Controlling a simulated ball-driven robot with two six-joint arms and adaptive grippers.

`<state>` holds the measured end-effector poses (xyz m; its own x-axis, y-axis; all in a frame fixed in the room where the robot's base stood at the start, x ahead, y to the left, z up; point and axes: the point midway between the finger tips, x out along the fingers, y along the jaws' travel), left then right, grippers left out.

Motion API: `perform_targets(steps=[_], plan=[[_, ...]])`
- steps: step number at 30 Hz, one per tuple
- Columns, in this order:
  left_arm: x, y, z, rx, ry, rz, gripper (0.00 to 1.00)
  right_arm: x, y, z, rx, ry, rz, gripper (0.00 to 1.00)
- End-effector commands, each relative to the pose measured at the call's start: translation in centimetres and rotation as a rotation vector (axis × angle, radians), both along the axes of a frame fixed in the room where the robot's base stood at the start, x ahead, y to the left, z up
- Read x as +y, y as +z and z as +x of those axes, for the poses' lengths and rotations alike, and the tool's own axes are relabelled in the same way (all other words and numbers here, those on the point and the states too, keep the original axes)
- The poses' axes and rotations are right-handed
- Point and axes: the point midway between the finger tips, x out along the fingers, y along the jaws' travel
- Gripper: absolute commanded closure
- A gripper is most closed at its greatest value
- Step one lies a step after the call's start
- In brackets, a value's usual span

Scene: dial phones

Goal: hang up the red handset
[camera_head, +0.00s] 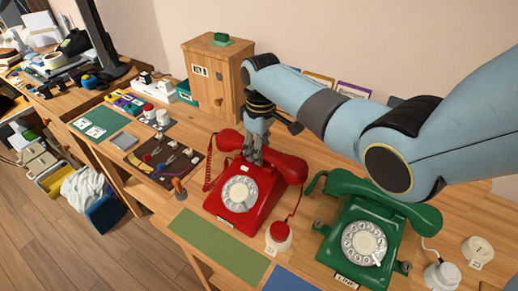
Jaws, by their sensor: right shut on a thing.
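The red phone (262,207) stands on the wooden table with its white dial facing forward. The red handset (285,165) lies across the top of the red phone, at its cradle; I cannot tell whether it rests fully or is held just above. My right gripper (254,158) points down from above and is shut on the middle of the red handset, hiding part of it. A red coiled cord (212,165) hangs at the left of the phone. My left gripper is not in view.
A green phone (375,240) with its green handset stands close on the right. A red-topped round object (279,233) sits between the phones. A wooden cabinet (205,55) stands behind. A green mat (217,247) lies in front. A tool mat (165,160) lies left.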

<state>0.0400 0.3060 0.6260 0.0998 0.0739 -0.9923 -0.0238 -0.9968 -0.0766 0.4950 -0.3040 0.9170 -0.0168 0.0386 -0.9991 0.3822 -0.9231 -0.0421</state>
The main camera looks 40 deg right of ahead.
Motion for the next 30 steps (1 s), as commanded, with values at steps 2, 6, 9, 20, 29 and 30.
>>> perform_targets(steps=[2,6,9,20,29,30], plan=[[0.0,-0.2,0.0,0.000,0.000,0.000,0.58,0.0,-0.2,0.1,-0.001,0.000,-0.001,1.00],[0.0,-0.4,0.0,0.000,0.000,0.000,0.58,0.0,-0.6,0.1,-0.002,0.000,0.000,1.00],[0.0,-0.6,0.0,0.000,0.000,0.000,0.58,0.0,-0.8,0.1,-0.002,0.000,0.000,1.00],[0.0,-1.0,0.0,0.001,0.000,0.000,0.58,0.0,-1.4,0.1,-0.002,0.000,0.000,1.00],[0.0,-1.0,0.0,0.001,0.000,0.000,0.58,0.0,-1.4,0.1,-0.001,0.000,0.000,0.50],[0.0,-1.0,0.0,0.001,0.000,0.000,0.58,0.0,-1.4,0.0,-0.001,0.000,0.000,0.45]])
